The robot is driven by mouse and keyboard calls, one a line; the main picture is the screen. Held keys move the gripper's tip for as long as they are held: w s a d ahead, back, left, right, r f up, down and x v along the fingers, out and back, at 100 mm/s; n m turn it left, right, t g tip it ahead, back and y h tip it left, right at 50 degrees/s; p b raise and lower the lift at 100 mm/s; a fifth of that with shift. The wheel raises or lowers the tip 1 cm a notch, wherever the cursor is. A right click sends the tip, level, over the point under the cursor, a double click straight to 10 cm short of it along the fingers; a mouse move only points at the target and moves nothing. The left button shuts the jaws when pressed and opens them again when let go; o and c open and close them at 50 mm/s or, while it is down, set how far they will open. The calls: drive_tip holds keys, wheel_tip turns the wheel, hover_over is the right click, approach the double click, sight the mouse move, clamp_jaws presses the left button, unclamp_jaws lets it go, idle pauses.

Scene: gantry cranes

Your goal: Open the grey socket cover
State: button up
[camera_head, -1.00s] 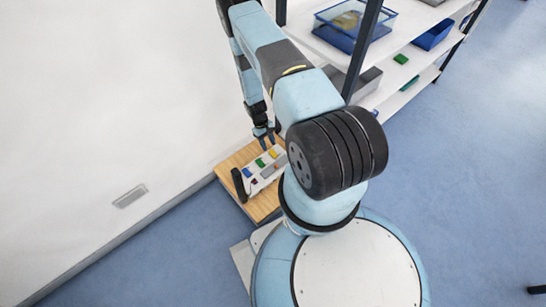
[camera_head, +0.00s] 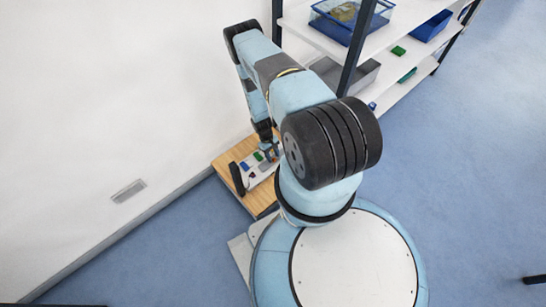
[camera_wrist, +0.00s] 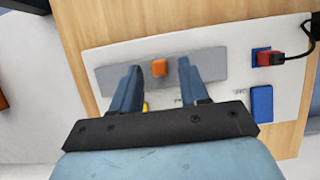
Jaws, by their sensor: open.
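The grey cover (camera_wrist: 215,65) shows in the wrist view as a long flat grey strip on the white panel (camera_wrist: 240,88). It appears to lie flat. A small orange knob (camera_wrist: 159,68) sits near its middle. My gripper (camera_wrist: 159,74) is open, its two blue fingers on either side of the knob in the picture, with a gap on each side. I cannot tell how high the fingertips are above the strip. In the head view my gripper (camera_head: 270,152) is over the panel (camera_head: 252,178), and my arm hides much of it.
A yellow part (camera_wrist: 145,107) is mostly hidden by my gripper. The panel lies on a wooden board (camera_head: 228,158) by the wall. Shelves (camera_head: 400,60) stand at upper right.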

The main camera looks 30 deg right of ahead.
drive_tip(key=shift+s+f, duration=0.15)
drive_tip(key=shift+f, duration=0.3)
drive_tip(key=shift+c, duration=0.4)
clamp_jaws()
